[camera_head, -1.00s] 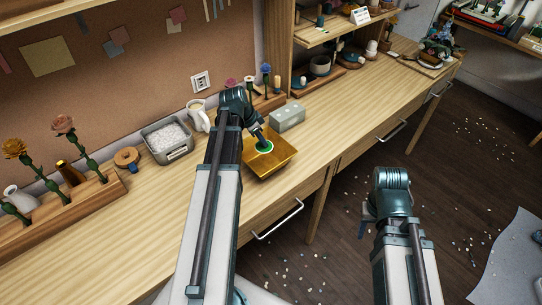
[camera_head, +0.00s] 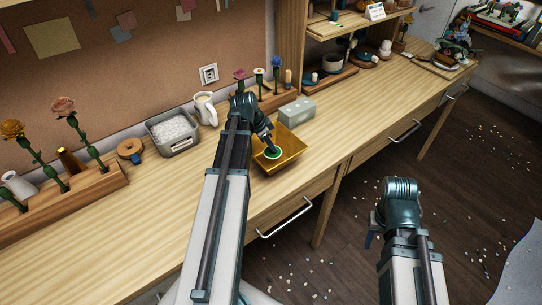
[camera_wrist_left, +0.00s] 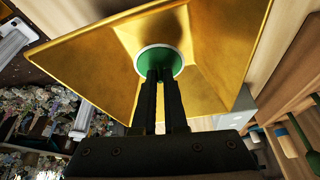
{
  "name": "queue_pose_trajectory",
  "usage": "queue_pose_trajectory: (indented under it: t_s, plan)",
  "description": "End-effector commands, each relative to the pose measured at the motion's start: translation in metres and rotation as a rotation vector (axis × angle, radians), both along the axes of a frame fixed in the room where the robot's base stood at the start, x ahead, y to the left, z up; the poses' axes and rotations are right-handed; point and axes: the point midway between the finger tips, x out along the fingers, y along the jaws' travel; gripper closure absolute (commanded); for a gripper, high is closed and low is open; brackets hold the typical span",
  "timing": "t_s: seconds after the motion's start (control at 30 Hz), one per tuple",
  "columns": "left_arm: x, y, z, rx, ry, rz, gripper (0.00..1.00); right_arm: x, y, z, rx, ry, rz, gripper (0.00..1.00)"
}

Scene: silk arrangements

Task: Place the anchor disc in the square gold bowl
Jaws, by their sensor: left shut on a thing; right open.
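The square gold bowl (camera_head: 291,159) stands on the wooden bench near its front edge. The anchor disc (camera_head: 272,153), green with a pale rim, is inside the bowl's outline in the head view. My left gripper (camera_head: 270,148) reaches down over the bowl and is shut on the disc. In the left wrist view the two dark fingers (camera_wrist_left: 160,78) meet at the green disc (camera_wrist_left: 152,60), with the gold bowl (camera_wrist_left: 215,50) behind it. I cannot tell whether the disc touches the bowl's floor. My right gripper (camera_head: 371,228) is open, off the bench over the floor; its fingers are partly hidden.
A grey block (camera_head: 297,110) stands just behind the bowl. A metal tub of white pebbles (camera_head: 173,133) and a white pitcher (camera_head: 205,109) stand to the left. A wooden rack with flowers (camera_head: 65,192) is at far left. The bench right of the bowl is clear.

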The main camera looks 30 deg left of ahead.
Motion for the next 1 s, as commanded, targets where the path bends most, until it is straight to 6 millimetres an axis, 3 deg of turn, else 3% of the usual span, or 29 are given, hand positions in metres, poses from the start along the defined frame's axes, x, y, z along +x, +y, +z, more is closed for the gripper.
queue_pose_trajectory:
  t_s: [0.33, 0.77, 0.8, 0.9, 0.97, 1.0]
  plan:
    - [0.000, 0.000, -0.037, 0.000, 0.000, 0.000, 1.00, 0.000, 0.000, -0.037, 0.000, 0.000, 0.000, 0.50]
    - [0.000, 0.000, -0.040, 0.000, 0.000, 0.000, 1.00, 0.000, 0.000, -0.040, 0.000, 0.000, 0.000, 0.50]
    - [0.000, 0.000, -0.040, 0.000, 0.000, 0.000, 0.89, 0.000, 0.000, -0.040, 0.000, 0.000, 0.000, 0.50]
    - [0.000, 0.000, -0.039, 0.000, 0.000, 0.000, 0.71, 0.000, 0.000, -0.039, 0.000, 0.000, 0.000, 0.50]
    - [0.000, 0.000, -0.039, 0.000, 0.000, 0.000, 0.60, 0.000, 0.000, -0.039, 0.000, 0.000, 0.000, 0.50]
    - [0.000, 0.000, -0.039, 0.000, 0.000, 0.000, 0.60, 0.000, 0.000, -0.039, 0.000, 0.000, 0.000, 0.50]
